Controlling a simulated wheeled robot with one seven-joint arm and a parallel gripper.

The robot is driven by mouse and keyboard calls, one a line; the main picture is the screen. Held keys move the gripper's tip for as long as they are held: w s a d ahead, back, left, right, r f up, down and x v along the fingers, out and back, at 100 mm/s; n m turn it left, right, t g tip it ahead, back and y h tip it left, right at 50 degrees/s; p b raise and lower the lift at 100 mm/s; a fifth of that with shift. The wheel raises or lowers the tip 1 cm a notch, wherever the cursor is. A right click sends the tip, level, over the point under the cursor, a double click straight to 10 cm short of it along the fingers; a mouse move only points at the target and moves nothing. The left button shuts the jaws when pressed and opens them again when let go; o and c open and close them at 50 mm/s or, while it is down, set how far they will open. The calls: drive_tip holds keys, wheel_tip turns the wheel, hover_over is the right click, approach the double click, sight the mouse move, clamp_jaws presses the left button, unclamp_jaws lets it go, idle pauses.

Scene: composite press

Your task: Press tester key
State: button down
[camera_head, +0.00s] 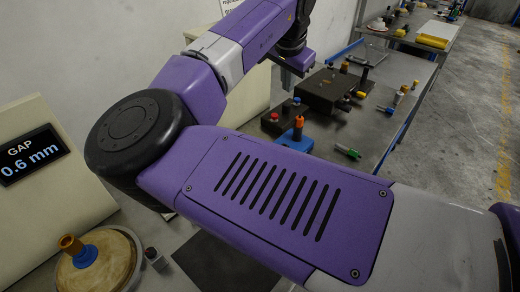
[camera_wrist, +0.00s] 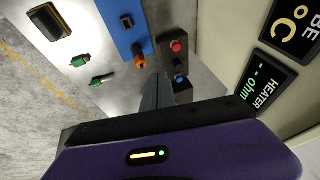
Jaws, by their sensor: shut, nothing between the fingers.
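A dark box (camera_wrist: 176,62) in the wrist view carries a red button (camera_wrist: 176,46) and a blue button (camera_wrist: 180,79). I cannot tell which one is the tester key. The red button also shows in the head view (camera_head: 275,116). A heater display (camera_wrist: 264,82) beside the box reads "-- Ohm". My gripper (camera_wrist: 156,88) is shut and empty. Its dark fingers point toward the bench, just left of the blue button in the wrist view; contact cannot be told. In the head view the wrist hangs above the bench, and the fingertips are hard to make out.
A blue block with an orange plug (camera_wrist: 139,61) lies near the box. Green-ended pieces (camera_wrist: 79,61) lie on the bench farther left. A dark case (camera_head: 335,88) stands behind in the head view. A display (camera_head: 33,154) at left reads "GAP 0.6 mm".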

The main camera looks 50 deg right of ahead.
drive_tip(key=s+a+f+g+y, duration=0.2)
drive_tip(key=a+f+y, duration=0.1)
drive_tip(key=a, duration=0.6)
drive_tip(key=shift+s+g+y, duration=0.15)
drive_tip(key=shift+g+y, duration=0.15)
drive_tip(key=shift+y, duration=0.3)
drive_tip(key=shift+a+f, duration=0.1)
drive_tip(key=shift+f, duration=0.05)
wheel_tip(320, 180, down, 14)
drive_tip(key=shift+r+p, duration=0.15)
drive_tip(key=shift+p, duration=0.45)
